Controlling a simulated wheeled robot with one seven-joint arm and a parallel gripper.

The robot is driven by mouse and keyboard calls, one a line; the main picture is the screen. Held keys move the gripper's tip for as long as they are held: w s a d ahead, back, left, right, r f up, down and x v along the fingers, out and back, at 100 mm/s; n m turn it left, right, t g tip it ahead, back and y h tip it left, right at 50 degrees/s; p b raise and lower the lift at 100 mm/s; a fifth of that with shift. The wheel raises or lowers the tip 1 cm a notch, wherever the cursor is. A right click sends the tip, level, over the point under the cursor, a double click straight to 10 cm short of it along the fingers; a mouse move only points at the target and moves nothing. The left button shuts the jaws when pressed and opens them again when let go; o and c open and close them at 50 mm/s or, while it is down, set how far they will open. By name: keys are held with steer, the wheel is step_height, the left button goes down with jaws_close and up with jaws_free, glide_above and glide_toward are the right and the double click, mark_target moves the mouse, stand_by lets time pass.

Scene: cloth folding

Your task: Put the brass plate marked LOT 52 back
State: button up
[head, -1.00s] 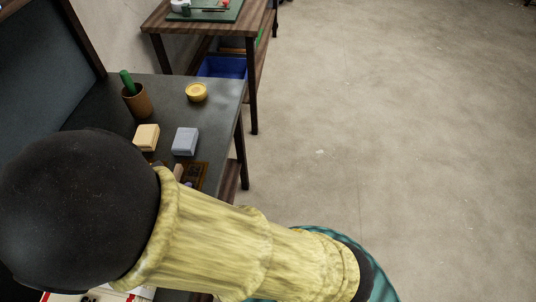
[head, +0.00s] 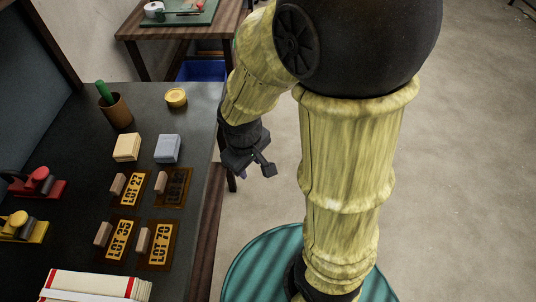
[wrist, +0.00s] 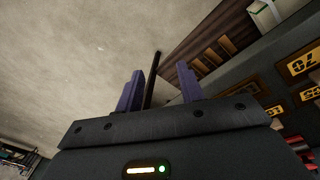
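Brass-coloured plates lie on the dark table in the head view: LOT 27 (head: 131,188), LOT 35 (head: 122,239) and LOT 70 (head: 159,246). A fourth spot (head: 173,187), right of LOT 27, looks dark, and I cannot read a marking on it. No plate reading LOT 52 can be made out. My gripper (head: 252,168) hangs just off the table's right edge. In the wrist view its two purple fingers (wrist: 158,88) stand apart with nothing held between them. The LOT 70 plate shows at the right there (wrist: 303,64).
Small wooden blocks (head: 103,235) stand beside the plates. A cream block (head: 127,147), a blue-grey block (head: 167,149), a yellow tin (head: 176,97) and a pen cup (head: 116,111) are behind. Red-edged cards (head: 95,286) lie in front. Orange-brown strips (wrist: 206,60) show on brown wood, unclear what.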

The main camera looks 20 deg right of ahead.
steer(key=d+m, duration=0.1)
steer(key=m, duration=0.1)
steer(key=d+r+m, duration=0.1)
steer(key=d+m, duration=0.1)
steer(key=d+m+t, duration=0.1)
steer(key=shift+s+d+r+m+y, duration=0.25)
steer(key=shift+s+r+m+y, duration=0.15)
steer(key=w+p+v, duration=0.2)
steer(key=p+v, duration=1.1)
steer(key=shift+w+r, duration=0.35)
